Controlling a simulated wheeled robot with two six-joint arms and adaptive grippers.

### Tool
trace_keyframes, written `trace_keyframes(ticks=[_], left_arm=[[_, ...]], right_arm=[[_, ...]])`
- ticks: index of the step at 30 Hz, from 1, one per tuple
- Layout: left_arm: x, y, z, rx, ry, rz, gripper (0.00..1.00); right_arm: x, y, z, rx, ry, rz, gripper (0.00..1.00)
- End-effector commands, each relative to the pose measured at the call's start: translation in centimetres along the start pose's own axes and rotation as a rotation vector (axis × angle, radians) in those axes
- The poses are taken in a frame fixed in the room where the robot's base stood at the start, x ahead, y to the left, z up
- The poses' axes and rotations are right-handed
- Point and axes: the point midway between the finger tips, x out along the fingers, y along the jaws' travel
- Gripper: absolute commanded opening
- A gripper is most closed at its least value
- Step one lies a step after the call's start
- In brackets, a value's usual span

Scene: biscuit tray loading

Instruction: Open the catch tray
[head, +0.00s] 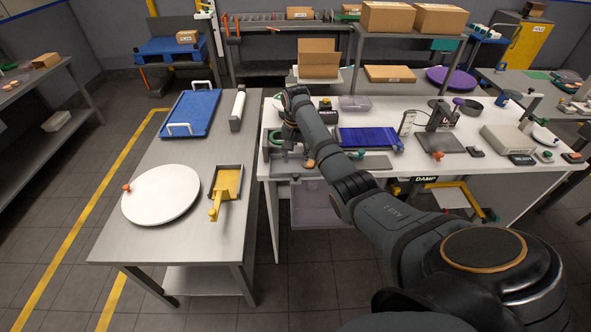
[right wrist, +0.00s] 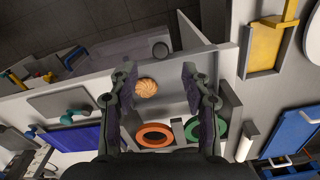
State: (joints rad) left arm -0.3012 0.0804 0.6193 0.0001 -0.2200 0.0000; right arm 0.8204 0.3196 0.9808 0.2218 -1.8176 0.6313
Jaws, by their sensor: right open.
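A pale translucent bin (head: 312,205) hangs below the front edge of the white bench, under my right gripper; it looks like the catch tray. In the right wrist view the same pale bin (right wrist: 122,52) lies beyond the fingertips. My right gripper (right wrist: 158,76) is open and points down at the bench's front-left corner. In the head view my right gripper (head: 298,152) is partly hidden by its own arm. A round golden biscuit (right wrist: 147,88) lies on a grey surface between the open fingers, not gripped. My left gripper is not in view.
An orange ring (right wrist: 154,135) and a green ring (right wrist: 220,132) lie close to the gripper. A blue tray (head: 372,137) is to its right. The steel table (head: 150,235) on the left holds a white disc (head: 160,195) and a yellow scoop (head: 215,208). A floor gap separates the tables.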

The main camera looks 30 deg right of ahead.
Motion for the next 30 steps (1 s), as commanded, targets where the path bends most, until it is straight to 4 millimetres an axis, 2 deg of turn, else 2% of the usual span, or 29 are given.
trace_keyframes(ticks=[3,8,16,19,22,25,30], left_arm=[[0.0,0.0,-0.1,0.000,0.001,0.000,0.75],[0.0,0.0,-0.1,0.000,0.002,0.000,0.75],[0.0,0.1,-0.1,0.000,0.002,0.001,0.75],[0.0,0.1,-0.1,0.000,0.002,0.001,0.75],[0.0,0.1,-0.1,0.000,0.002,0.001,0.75],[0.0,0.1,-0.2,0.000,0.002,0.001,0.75],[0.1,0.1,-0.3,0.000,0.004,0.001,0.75]], right_arm=[[-1.8,0.0,0.0,0.000,0.000,0.000,0.48],[-2.8,0.0,0.1,0.000,-0.001,0.000,0.48],[-2.8,0.0,0.1,-0.002,0.000,0.001,0.48],[-1.2,0.2,1.0,-0.041,0.015,0.009,0.48],[2.4,0.8,3.6,-0.151,0.056,0.024,0.48],[6.3,1.9,7.9,-0.310,0.112,0.029,0.48],[9.8,4.2,14.4,-0.512,0.180,0.017,0.48]])
